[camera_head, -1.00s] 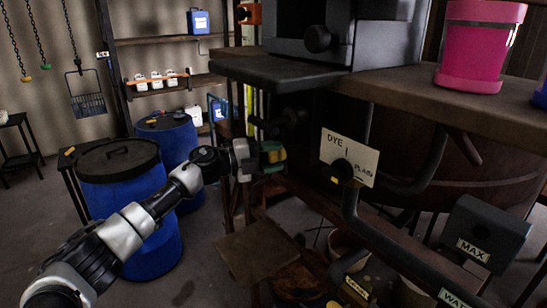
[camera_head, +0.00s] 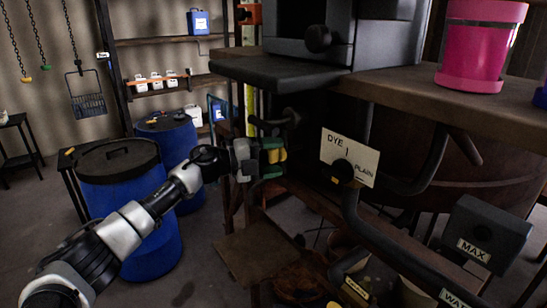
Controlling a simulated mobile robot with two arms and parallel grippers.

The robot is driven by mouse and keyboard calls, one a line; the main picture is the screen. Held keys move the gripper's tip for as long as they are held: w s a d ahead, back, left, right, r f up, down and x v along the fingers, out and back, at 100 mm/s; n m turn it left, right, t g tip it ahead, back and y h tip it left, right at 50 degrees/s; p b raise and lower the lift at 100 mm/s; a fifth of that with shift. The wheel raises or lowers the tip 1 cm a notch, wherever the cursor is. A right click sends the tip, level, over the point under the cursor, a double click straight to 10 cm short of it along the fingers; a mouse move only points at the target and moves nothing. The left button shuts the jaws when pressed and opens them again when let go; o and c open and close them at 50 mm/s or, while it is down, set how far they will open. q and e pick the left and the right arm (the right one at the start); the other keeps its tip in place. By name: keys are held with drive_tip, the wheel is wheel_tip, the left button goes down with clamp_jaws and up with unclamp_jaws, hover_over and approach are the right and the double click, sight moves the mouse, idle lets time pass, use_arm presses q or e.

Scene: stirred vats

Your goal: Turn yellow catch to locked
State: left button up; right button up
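The yellow catch (camera_head: 279,155) shows as a small yellow patch at the dark frame under the black bench. My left gripper (camera_head: 272,157) is right at it, coming from the left, with one green-and-black finger above the yellow patch and one below. The fingers look spread; I cannot tell whether either touches the catch. The gripper hides part of the catch, and its exact angle is unclear. My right gripper is not in view.
A black handle (camera_head: 275,122) sits just above my gripper. A DYE plate (camera_head: 348,155) with a black knob is to the right, before bent dark pipes. Blue barrels (camera_head: 120,180) stand behind my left arm. A pink pot (camera_head: 480,45) stands on the bench.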

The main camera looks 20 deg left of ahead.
use_arm(q)
drive_tip(key=b+v, duration=0.4)
drive_tip(key=v, duration=0.6)
drive_tip(key=shift+s+a, duration=0.15)
drive_tip(key=shift+a, duration=0.2)
